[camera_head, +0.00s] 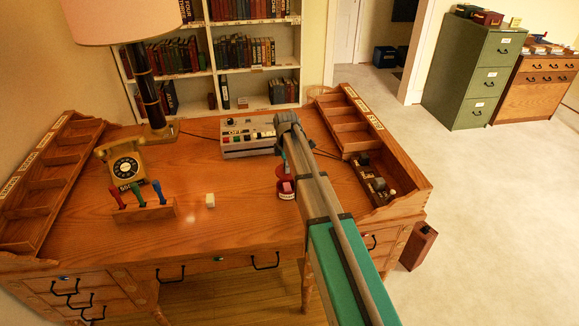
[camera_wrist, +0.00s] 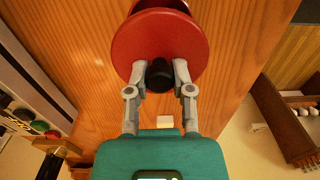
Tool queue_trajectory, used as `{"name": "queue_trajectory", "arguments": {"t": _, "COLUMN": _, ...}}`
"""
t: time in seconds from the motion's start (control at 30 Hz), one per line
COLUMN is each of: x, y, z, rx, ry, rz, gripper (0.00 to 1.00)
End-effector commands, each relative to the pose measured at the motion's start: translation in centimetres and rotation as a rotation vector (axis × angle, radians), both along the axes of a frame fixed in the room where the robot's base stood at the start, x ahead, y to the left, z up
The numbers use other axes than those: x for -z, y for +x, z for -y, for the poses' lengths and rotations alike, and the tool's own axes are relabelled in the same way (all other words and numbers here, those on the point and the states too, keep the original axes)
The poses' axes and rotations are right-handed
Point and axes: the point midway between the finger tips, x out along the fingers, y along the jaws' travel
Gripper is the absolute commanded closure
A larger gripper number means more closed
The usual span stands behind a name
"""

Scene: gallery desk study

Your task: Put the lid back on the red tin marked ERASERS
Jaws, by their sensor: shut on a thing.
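My gripper (camera_wrist: 160,72) is shut on the black knob (camera_wrist: 159,78) of a round red lid (camera_wrist: 160,42). In the head view the lid (camera_head: 281,171) is held above the desk, just behind and above the red tin (camera_head: 287,195), apart from it as far as I can tell. The tin stands upright on the desk with a pale label, too small to read, and something pink shows at its open top. In the wrist view a red edge (camera_wrist: 160,4) shows beyond the lid, probably the tin. My arm hides part of the area right of the tin.
A grey console (camera_head: 245,137) with buttons stands behind and left of the tin. A compartmented wooden rack (camera_head: 345,125) runs along the right. A cream cube (camera_head: 210,200), a tool stand (camera_head: 146,213) and a telephone (camera_head: 124,165) are to the left. Desk between cube and tin is clear.

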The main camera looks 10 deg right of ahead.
Motion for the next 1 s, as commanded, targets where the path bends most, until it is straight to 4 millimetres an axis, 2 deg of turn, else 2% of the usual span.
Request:
{"name": "queue_trajectory", "arguments": {"t": 0.7, "x": 4.9, "y": 0.0, "z": -0.1, "rx": -0.001, "ry": 0.000, "rz": 0.000, "gripper": 1.00}}
{"name": "queue_trajectory", "arguments": {"t": 1.0, "x": 5.9, "y": 0.0, "z": -0.1, "rx": -0.001, "ry": 0.000, "rz": 0.000, "gripper": 1.00}}
